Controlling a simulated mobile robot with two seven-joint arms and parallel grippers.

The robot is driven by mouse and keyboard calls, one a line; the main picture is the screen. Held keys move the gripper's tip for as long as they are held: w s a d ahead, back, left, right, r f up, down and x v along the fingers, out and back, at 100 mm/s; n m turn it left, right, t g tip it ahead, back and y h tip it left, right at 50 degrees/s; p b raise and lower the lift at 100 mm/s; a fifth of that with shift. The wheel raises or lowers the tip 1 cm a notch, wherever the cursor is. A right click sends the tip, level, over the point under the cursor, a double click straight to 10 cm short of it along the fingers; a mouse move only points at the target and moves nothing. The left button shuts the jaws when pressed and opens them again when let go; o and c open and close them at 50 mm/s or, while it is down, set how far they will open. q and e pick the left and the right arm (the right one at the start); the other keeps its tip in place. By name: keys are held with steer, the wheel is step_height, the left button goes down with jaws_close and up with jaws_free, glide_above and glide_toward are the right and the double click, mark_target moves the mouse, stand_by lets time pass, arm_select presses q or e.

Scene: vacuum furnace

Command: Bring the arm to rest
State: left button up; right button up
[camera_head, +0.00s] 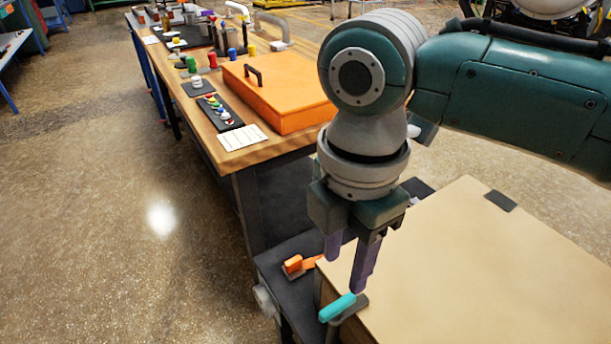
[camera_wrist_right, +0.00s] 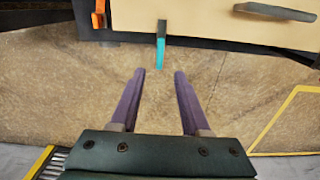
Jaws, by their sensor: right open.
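My right arm comes in from the right in the head view. Its gripper (camera_head: 346,268) points down, with two purple fingers apart and nothing between them. The fingers also show in the right wrist view (camera_wrist_right: 159,74), with only floor behind the gap. A teal handle (camera_head: 337,308) sticks out at the near edge of the tan-topped box, close to the fingertips in the head view. In the right wrist view the teal handle (camera_wrist_right: 161,48) lies beyond the fingertips, apart from them. My left gripper is not in view.
The tan-topped box (camera_head: 480,260) stands at the lower right. An orange handle (camera_head: 298,265) sits beside it on a dark surface. A wooden workbench (camera_head: 225,150) behind carries an orange case (camera_head: 277,97), a button panel (camera_head: 220,112) and several small items. The floor (camera_head: 110,220) at left is clear.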

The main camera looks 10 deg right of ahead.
steer(key=shift+r, duration=0.45)
steer(key=s+a+r+m+t+y+p, duration=0.2)
steer(key=s+a+r+m+y+p, duration=0.15)
steer(key=s+r+m+p, duration=0.4)
steer(key=s+d+r+m+t+h+p, duration=0.2)
steer(key=s+d+r+m+h+p, duration=0.3)
steer(key=s+d+m, duration=0.6)
step_height(320, 180, up, 38)
steer(key=w+m+y+p, duration=0.1)
steer(key=w+p, duration=0.1)
steer(key=p, duration=3.4)
steer(key=shift+w+d+y, duration=0.2)
steer(key=shift+d+y, duration=0.15)
steer(key=shift+d, duration=0.05)
